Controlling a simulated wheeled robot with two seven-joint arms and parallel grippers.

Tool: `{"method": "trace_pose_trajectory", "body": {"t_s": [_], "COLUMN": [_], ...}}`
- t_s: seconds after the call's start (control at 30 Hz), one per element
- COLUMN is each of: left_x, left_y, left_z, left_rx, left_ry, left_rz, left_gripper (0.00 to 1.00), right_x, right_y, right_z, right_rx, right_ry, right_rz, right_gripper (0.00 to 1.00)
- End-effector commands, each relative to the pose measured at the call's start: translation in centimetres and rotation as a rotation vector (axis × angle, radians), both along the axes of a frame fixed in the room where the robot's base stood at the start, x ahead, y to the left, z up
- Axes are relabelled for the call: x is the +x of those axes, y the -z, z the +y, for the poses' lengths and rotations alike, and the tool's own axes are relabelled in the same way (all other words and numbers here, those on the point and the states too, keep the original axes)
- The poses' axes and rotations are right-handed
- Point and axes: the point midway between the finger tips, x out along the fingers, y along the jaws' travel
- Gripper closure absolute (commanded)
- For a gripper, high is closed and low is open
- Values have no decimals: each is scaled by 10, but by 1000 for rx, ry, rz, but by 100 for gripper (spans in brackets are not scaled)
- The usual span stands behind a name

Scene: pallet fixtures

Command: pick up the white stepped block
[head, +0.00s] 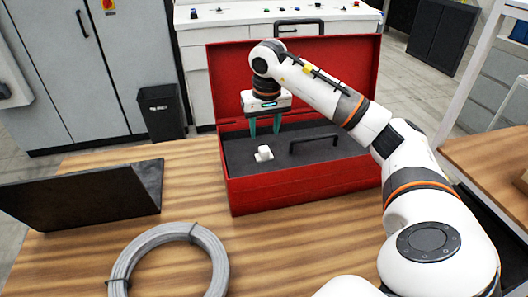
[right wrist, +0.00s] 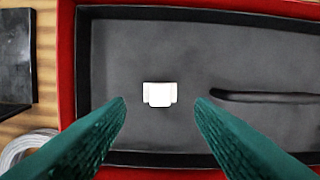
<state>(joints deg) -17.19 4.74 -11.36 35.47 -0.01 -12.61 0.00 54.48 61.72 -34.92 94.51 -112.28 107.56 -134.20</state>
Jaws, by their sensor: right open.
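The white stepped block (head: 264,153) lies on the dark tray (head: 240,150) inside the open red toolbox (head: 300,190), left of the tray's black handle. In the right wrist view the block (right wrist: 159,94) sits on the dark tray floor, beyond and between the two green fingertips. My right gripper (head: 264,128) is above the toolbox, pointing down, with its fingers apart and nothing between them. In the right wrist view its fingers (right wrist: 160,102) also stand apart, one on each side of the block in the picture. My left gripper is not in view.
The black tray handle (head: 322,144) stands right of the block. The toolbox lid (head: 225,80) is raised behind. A dark laptop-like panel (head: 90,195) and a grey cable coil (head: 215,262) lie on the wooden table (head: 275,245), whose front middle is clear.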

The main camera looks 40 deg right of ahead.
Motion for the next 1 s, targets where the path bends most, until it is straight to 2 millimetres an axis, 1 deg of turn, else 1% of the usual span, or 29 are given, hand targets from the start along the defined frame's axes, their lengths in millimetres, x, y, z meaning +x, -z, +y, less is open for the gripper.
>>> {"method": "trace_pose_trajectory", "body": {"t_s": [0.07, 0.27, 0.43, 0.5, 0.57, 0.7, 0.87, 1.0], "left_x": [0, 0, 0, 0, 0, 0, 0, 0], "left_y": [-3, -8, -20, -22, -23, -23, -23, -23], "left_z": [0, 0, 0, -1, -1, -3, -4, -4], "left_rx": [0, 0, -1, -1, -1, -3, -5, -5], "left_ry": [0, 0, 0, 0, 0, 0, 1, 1], "left_rz": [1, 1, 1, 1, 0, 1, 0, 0], "left_gripper": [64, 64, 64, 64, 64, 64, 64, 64], "right_x": [1, 2, 0, 2, 3, 4, 4, 4], "right_y": [9, 22, 45, 56, 62, 67, 67, 67], "right_z": [0, -1, -1, -1, -2, -3, -3, -3], "right_rx": [1, 2, 4, 4, 4, 2, 2, 2], "right_ry": [1, 0, 0, 0, 0, 0, 0, 0], "right_rz": [3, 1, 4, 3, 1, -2, -2, -2], "right_gripper": [51, 51, 51, 51, 51, 51, 51, 74]}}
